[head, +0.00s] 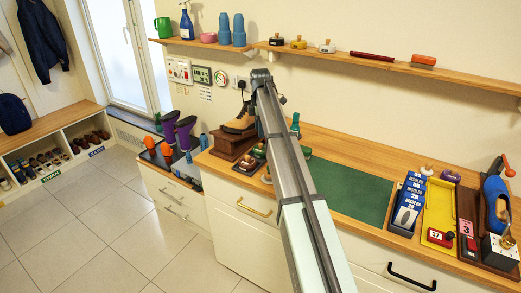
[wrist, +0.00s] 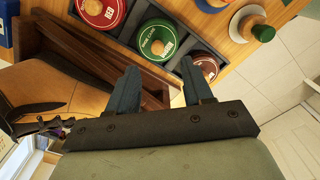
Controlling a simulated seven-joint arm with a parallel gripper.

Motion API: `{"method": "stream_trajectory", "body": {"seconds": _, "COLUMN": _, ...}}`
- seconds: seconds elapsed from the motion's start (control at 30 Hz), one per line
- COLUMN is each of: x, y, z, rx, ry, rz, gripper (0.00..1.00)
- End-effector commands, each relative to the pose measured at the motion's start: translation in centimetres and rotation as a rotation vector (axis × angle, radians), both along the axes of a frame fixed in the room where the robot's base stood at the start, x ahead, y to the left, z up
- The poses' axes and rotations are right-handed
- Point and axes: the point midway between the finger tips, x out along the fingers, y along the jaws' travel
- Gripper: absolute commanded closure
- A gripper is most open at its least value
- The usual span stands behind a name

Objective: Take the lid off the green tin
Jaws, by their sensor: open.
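The green tin (wrist: 148,29) shows in the wrist view with its green lid on, a pale label and a round wooden knob in the middle. It sits in a dark compartmented tray between a red tin (wrist: 92,18) and a dark red tin (wrist: 206,68). My gripper (wrist: 160,68) is open and empty. Its two fingers point toward the green tin, one to each side of its near part, with a gap to the knob. I cannot tell whether they touch the tin. In the head view my arm hides the gripper and much of the tins.
A brown boot (head: 240,121) on a wooden stand (head: 229,145) is close beside the gripper. A green mat (head: 345,188) lies clear on the counter. Blue boxes (head: 408,203) and a yellow tray (head: 438,207) stand to the right. A shelf (head: 380,62) runs above.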

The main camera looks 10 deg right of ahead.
Motion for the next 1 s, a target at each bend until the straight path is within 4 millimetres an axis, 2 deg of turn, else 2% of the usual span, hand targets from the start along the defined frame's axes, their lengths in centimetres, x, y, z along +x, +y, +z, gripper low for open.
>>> {"method": "stream_trajectory", "body": {"seconds": 0.1, "x": 0.0, "y": 0.0, "z": -1.5, "rx": 0.0, "ry": 0.0, "rz": -0.001, "gripper": 0.49}}
{"method": "stream_trajectory", "body": {"seconds": 0.37, "x": 0.1, "y": -0.1, "z": -2.9, "rx": 0.0, "ry": 0.0, "rz": -0.001, "gripper": 0.49}}
{"method": "stream_trajectory", "body": {"seconds": 0.7, "x": 0.3, "y": -0.2, "z": -6.9, "rx": 0.0, "ry": 0.0, "rz": -0.001, "gripper": 0.49}}
{"method": "stream_trajectory", "body": {"seconds": 0.97, "x": 0.3, "y": -0.2, "z": -7.2, "rx": 0.0, "ry": -0.001, "rz": -0.001, "gripper": 0.49}}
{"method": "stream_trajectory", "body": {"seconds": 1.0, "x": 0.3, "y": -0.2, "z": -7.2, "rx": 0.0, "ry": -0.001, "rz": -0.001, "gripper": 0.53}}
